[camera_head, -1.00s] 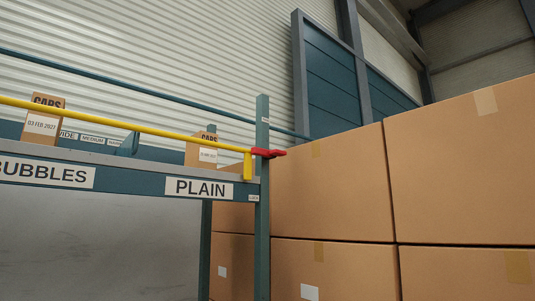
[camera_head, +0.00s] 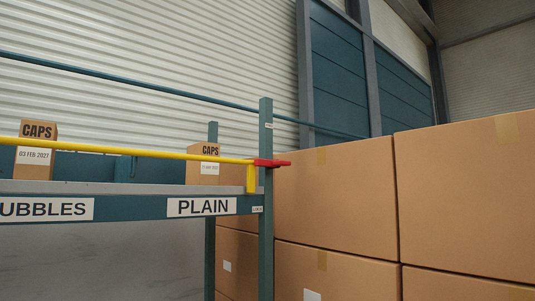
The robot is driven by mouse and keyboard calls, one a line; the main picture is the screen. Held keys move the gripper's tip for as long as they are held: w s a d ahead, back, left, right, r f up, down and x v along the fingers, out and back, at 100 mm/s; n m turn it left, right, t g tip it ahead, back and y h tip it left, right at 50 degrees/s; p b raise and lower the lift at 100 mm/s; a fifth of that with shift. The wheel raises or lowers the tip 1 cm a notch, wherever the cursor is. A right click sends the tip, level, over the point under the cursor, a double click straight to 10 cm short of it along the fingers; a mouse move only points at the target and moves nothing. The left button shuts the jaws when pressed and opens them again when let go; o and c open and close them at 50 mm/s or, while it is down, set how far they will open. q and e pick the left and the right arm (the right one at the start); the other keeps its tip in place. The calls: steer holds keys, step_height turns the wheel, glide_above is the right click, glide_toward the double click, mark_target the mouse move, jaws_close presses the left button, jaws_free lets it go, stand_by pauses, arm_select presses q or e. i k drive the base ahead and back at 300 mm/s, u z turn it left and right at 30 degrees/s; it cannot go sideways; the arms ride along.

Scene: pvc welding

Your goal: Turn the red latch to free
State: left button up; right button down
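The red latch (camera_head: 271,163) sits on the teal rack post (camera_head: 266,215), at the right end of a yellow bar (camera_head: 120,151). It lies about level and its tip points right, past the post. The yellow bar runs across the front of the shelf and has a short yellow piece (camera_head: 251,179) hanging down just left of the post. Neither of my grippers shows in the head view.
The shelf beam carries the labels "PLAIN" (camera_head: 201,207) and "UBBLES" (camera_head: 45,209). Two small cartons marked CAPS (camera_head: 37,150) (camera_head: 204,166) stand behind the bar. Large stacked cardboard boxes (camera_head: 335,205) stand close to the right of the post.

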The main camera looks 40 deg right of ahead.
mark_target(265, 163)
steer(key=k, duration=0.5)
steer(key=z, duration=2)
steer(key=i, duration=1.25)
steer(key=u, duration=1.95)
